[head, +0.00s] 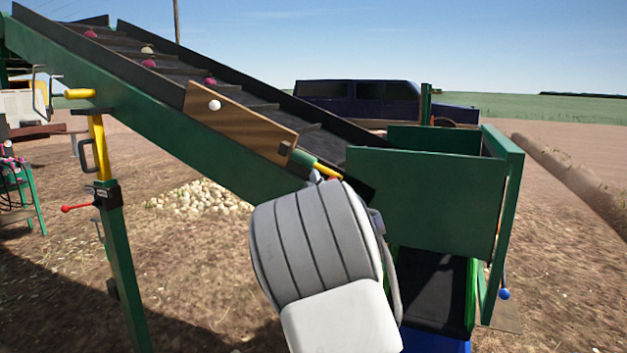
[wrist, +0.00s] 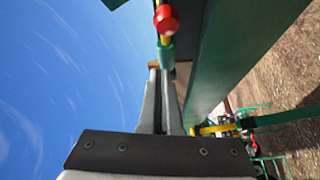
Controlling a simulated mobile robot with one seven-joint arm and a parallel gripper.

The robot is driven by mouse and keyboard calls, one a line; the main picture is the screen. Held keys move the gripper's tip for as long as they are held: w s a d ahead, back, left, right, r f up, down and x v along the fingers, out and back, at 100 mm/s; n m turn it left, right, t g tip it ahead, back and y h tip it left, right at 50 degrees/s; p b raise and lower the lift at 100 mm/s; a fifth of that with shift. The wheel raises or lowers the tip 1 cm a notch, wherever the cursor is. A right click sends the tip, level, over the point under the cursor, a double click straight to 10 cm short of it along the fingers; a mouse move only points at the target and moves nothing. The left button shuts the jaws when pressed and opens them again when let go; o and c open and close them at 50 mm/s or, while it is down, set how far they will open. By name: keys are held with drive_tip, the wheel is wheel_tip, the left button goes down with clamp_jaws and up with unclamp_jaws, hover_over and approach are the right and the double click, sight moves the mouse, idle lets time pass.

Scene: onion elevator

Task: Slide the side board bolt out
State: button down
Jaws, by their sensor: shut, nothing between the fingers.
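The wooden side board (head: 235,122) leans along the near side of the conveyor, with a white knob near its upper end. The bolt (head: 325,170) lies at its lower right end: a yellow rod in a green sleeve, with a red knob partly hidden by my arm. In the wrist view the bolt's red knob (wrist: 166,19) is at the top, above the green sleeve. My gripper (wrist: 164,74) is shut and empty, its fingertips near the sleeve; I cannot tell whether they touch. In the head view my arm hides most of the gripper.
The green conveyor frame (head: 190,143) runs down to a green hopper box (head: 425,198) at right, close to my arm. A yellow-topped support leg (head: 98,145) with a red-knobbed lever stands at left. Onions (head: 202,197) lie piled on the ground behind. Open air is above the bolt.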

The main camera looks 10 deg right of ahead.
drive_tip(key=b+v, duration=0.1)
drive_tip(key=v, duration=0.5)
drive_tip(key=shift+s, duration=0.35)
drive_tip(key=shift+f, duration=0.15)
drive_tip(key=s+a+f+m+g, duration=0.1)
drive_tip(key=s+f+m+g, duration=0.2)
drive_tip(key=s, duration=1.1)
drive_tip(key=s+a+f+m+g+y, duration=0.1)
drive_tip(key=s+f+m+g, duration=0.3)
drive_tip(key=s, duration=1)
drive_tip(key=s+a+f+m+g+y, duration=0.1)
drive_tip(key=s+f+m+g, duration=0.2)
drive_tip(key=s, duration=1.1)
wheel_tip(320, 180, down, 4)
drive_tip(key=g, duration=0.4)
drive_tip(key=shift+s+a+r, duration=0.15)
drive_tip(key=shift+s+a, duration=0.15)
drive_tip(key=shift+a, duration=0.05)
